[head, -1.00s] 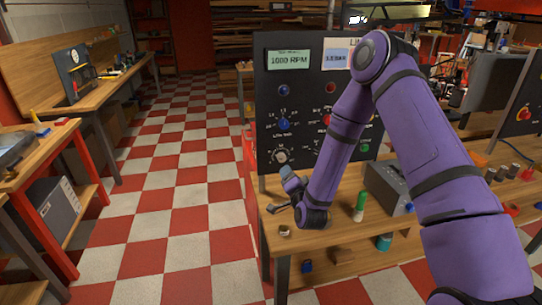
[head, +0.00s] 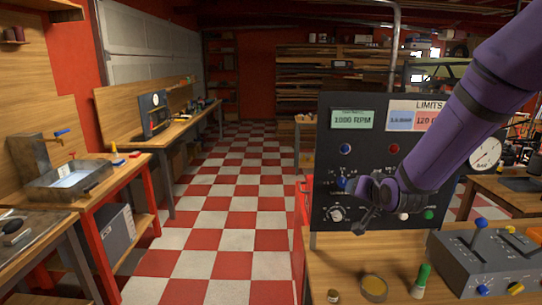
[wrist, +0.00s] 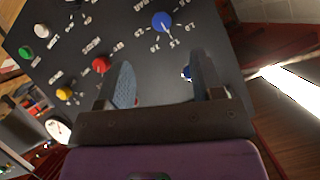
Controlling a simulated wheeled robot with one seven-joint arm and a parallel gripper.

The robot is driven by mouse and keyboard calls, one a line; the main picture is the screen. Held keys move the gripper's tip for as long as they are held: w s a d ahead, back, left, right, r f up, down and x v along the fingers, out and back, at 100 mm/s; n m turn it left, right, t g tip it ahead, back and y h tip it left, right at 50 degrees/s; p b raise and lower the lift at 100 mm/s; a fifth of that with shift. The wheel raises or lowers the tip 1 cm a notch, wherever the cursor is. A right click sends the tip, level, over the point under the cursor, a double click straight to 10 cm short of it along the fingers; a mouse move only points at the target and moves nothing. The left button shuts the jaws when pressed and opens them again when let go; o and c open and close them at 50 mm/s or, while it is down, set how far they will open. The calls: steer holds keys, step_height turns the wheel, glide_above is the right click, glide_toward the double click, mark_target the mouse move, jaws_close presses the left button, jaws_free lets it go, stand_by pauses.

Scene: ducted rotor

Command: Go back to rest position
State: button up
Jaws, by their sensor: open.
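My purple arm comes in from the upper right of the head view. My gripper (head: 364,218) hangs in front of the lower part of a black control panel (head: 376,160), partly covering it. In the wrist view, the two grey-blue fingers (wrist: 162,75) are spread apart, with nothing held between them. The panel face fills much of the wrist view, with a large blue knob (wrist: 163,21), a red knob (wrist: 101,64) and a yellow knob (wrist: 64,94). I cannot tell how far the fingers are from the panel.
A bench below the panel holds a green-capped bottle (head: 420,281), a round tin (head: 374,287) and a grey lever box (head: 492,262). A red-framed bench (head: 132,168) stands at the left. The checkered floor (head: 216,225) between is clear.

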steer(key=s+d+r+n+g+h, duration=0.1)
steer(key=s+d+r+n+g, duration=0.2)
steer(key=s+r, duration=0.95)
steer(key=s+d+r+g, duration=0.1)
steer(key=s+g, duration=0.1)
steer(key=s, duration=0.9)
steer(key=s+d+r+g, duration=0.1)
steer(key=s+g, duration=0.1)
steer(key=s, duration=0.9)
steer(key=shift+s+d+r+n+g+h, duration=0.2)
steer(key=shift+s+d+n+g+h, duration=0.05)
steer(key=shift+d+n+g+h, duration=0.05)
steer(key=shift+w, duration=0.15)
